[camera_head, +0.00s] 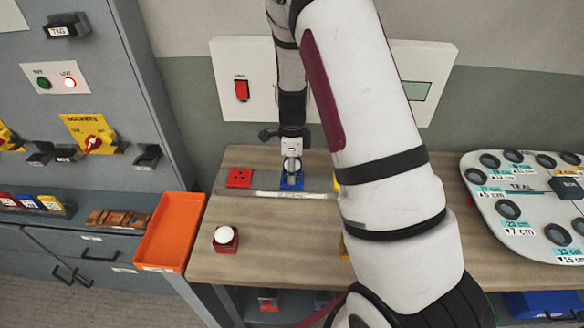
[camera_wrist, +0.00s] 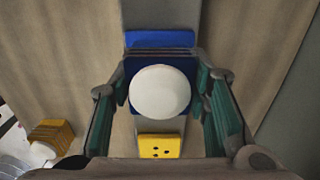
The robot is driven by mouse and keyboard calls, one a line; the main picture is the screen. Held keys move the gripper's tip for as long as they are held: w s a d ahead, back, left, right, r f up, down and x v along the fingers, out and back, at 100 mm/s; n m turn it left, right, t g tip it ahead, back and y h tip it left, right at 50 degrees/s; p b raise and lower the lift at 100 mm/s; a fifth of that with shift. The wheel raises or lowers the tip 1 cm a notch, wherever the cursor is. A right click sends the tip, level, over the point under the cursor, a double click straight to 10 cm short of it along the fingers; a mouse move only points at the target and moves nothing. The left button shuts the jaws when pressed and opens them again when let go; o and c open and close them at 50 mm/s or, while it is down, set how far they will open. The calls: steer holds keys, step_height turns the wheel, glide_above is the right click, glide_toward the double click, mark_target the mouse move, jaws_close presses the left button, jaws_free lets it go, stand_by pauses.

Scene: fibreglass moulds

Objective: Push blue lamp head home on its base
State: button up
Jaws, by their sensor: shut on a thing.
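The blue lamp head (camera_wrist: 160,95) has a white dome on a blue square body. In the wrist view it sits between the two green-padded fingers of my gripper (camera_wrist: 160,108), which is shut on it. In the head view my gripper (camera_head: 291,165) points down over the blue base (camera_head: 292,183) on the bench strip. A blue part (camera_wrist: 160,39) also shows just beyond the head in the wrist view. My fingers hide the contact between head and base, so I cannot tell whether the head is fully seated.
A red base (camera_head: 239,178) lies left of my gripper on the strip; a yellow base (camera_wrist: 159,146) is on its other side. A red lamp head with white dome (camera_head: 225,238) stands at the bench front. An orange tray (camera_head: 169,232) is left, a grey TEAL board (camera_head: 525,215) right.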

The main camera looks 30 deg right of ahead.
steer(key=o, duration=1.1)
steer(key=shift+o, duration=0.2)
step_height(320, 180, up, 12)
steer(key=shift+r, duration=0.1)
steer(key=s+a+r+n+t, duration=0.2)
steer(key=s+a+r+n, duration=0.3)
steer(key=s+r+n, duration=0.3)
steer(key=s+a+r+n+t, duration=0.2)
steer(key=s+a+r+n, duration=0.4)
steer(key=r+n, duration=0.35)
steer(key=s+a+r+n+t, duration=0.1)
steer(key=s+n, duration=0.6)
steer(key=s, duration=0.1)
steer(key=shift+s+a+r+t+b, duration=0.2)
steer(key=shift+a+r+t+b, duration=0.1)
steer(key=shift+a+r+b, duration=0.1)
